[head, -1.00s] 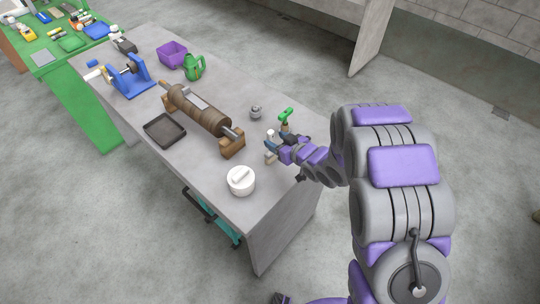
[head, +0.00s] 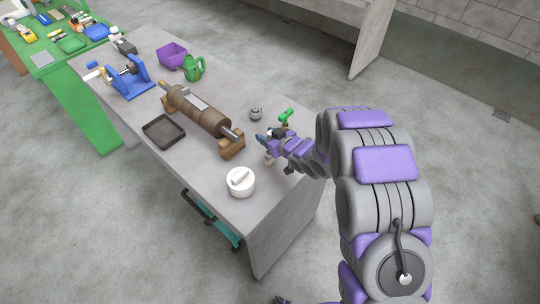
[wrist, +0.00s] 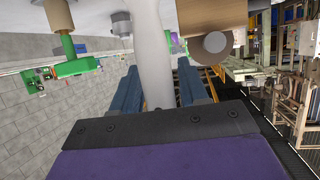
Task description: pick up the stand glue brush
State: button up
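A white, upright handle-like piece (wrist: 150,45), apparently the stand glue brush, passes between the two blue fingers of my gripper (wrist: 158,92) in the wrist view. A thin gap shows beside it, so the fingers look open around it and not closed on it. In the head view my gripper (head: 265,138) is low over the near right part of the grey table. A small pale part (head: 268,160) shows just below the fingers; the rest is hidden by the gripper.
A green-topped tool (head: 286,116) stands close behind my gripper; it also shows in the wrist view (wrist: 75,66). A small grey item (head: 256,114), a wooden roller (head: 200,112), a white lidded pot (head: 240,182) and a dark tray (head: 164,131) are on the table (head: 205,165).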

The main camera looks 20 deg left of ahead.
grip_shut()
jog(key=shift+r, duration=0.1)
dwell(0.5)
